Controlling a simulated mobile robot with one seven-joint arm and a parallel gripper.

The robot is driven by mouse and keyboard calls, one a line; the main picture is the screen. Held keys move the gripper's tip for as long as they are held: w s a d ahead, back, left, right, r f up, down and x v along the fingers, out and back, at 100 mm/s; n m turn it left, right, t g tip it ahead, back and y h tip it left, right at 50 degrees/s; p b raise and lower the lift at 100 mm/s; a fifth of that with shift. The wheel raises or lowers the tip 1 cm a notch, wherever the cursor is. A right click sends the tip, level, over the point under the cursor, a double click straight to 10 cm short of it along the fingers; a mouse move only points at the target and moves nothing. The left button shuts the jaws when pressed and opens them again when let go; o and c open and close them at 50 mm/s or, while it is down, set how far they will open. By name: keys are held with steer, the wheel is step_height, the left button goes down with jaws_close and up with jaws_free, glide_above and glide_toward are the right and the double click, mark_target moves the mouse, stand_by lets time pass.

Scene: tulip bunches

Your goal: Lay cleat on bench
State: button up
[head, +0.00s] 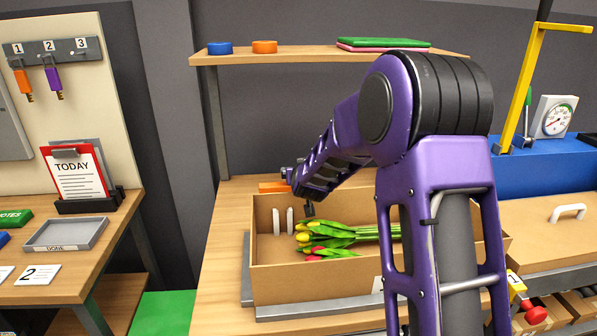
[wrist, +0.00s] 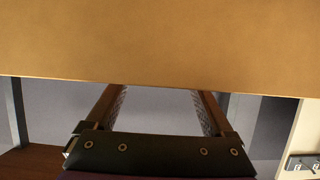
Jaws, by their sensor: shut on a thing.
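My gripper (head: 308,208) is over the left part of the open cardboard flower box (head: 330,284) on the bench (head: 218,292). In the wrist view my gripper (wrist: 157,98) has its two fingers well apart, shut on the cleat. A broad tan surface (wrist: 160,45) covers their tips there. The cleat's outline cannot be made out, and I cannot tell whether the tan surface is part of it or of the box. Tulips (head: 335,238) with yellow heads and green leaves lie in the box, partly behind my arm. Two white upright strips (head: 283,220) stand at the box's left inside.
An orange object (head: 272,187) shows just behind the box. A shelf (head: 300,56) hangs over the bench. A blue case (head: 550,165) with a gauge and a yellow post stands at right. Bare bench shows left and in front of the box.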

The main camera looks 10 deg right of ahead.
steer(key=shift+f, duration=0.25)
steer(key=o, duration=1.1)
steer(key=shift+o, duration=0.2)
steer(key=shift+r, duration=0.1)
steer(key=shift+r+p, duration=0.65)
steer(key=v, duration=1.2)
